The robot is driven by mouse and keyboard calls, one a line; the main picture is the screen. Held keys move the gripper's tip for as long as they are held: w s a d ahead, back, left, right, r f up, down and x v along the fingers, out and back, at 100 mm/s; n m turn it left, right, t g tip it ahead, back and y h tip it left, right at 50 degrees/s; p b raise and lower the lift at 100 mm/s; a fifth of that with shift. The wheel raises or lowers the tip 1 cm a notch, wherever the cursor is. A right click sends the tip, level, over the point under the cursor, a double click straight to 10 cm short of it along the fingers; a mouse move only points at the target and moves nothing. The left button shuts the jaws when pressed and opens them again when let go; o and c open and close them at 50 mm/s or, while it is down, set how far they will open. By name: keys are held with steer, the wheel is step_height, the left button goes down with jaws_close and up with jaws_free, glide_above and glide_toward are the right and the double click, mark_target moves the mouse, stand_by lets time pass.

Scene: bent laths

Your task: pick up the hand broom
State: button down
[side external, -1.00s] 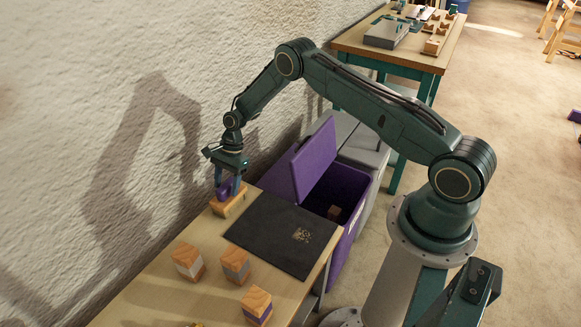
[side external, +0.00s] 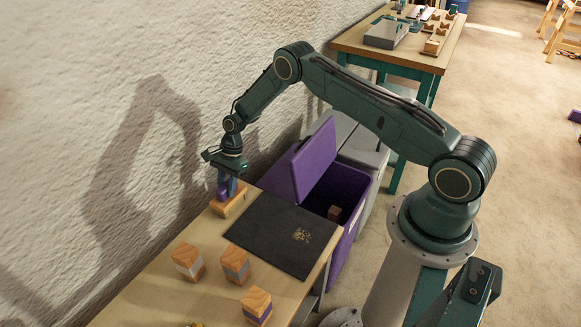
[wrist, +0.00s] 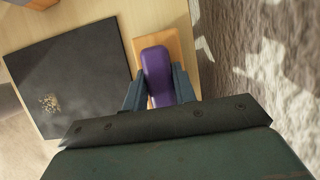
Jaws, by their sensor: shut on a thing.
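The hand broom has a purple grip on a wooden block (side external: 231,204), at the far end of the light wooden table beside the wall. It appears to rest on the tabletop. My gripper (side external: 227,186) points down over it and is shut on the purple grip. In the wrist view the purple grip of the hand broom (wrist: 156,66) runs between the two fingers of my gripper (wrist: 159,88), with the wooden block below it. Any bristles are hidden.
A black mat (side external: 282,234) lies right of the broom. Several striped wooden blocks, one here (side external: 189,262), stand nearer the front. An open purple bin (side external: 345,190) with its lid up (side external: 314,160) stands beside the table. The rough wall (side external: 90,110) is close on the left.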

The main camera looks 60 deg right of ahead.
steer(key=shift+r, duration=0.15)
step_height(320, 180, up, 20)
stand_by(0.9)
stand_by(0.4)
steer(key=c, duration=1.8)
jaws_free()
steer(key=shift+c, duration=1)
steer(key=s+d+f+n+g, duration=0.1)
steer(key=s+f+n, duration=0.2)
steer(key=s, duration=0.6)
steer(key=s+d+f+n+g, duration=0.1)
steer(key=s+f+n, duration=0.2)
steer(key=s+f, duration=0.2)
steer(key=s+d+f+n+g+h, duration=0.1)
steer(key=s+f+n, duration=0.2)
steer(key=s, duration=0.9)
steer(key=shift+s+d+f, duration=0.3)
steer(key=shift+s+f, duration=0.05)
steer(key=shift+f, duration=0.05)
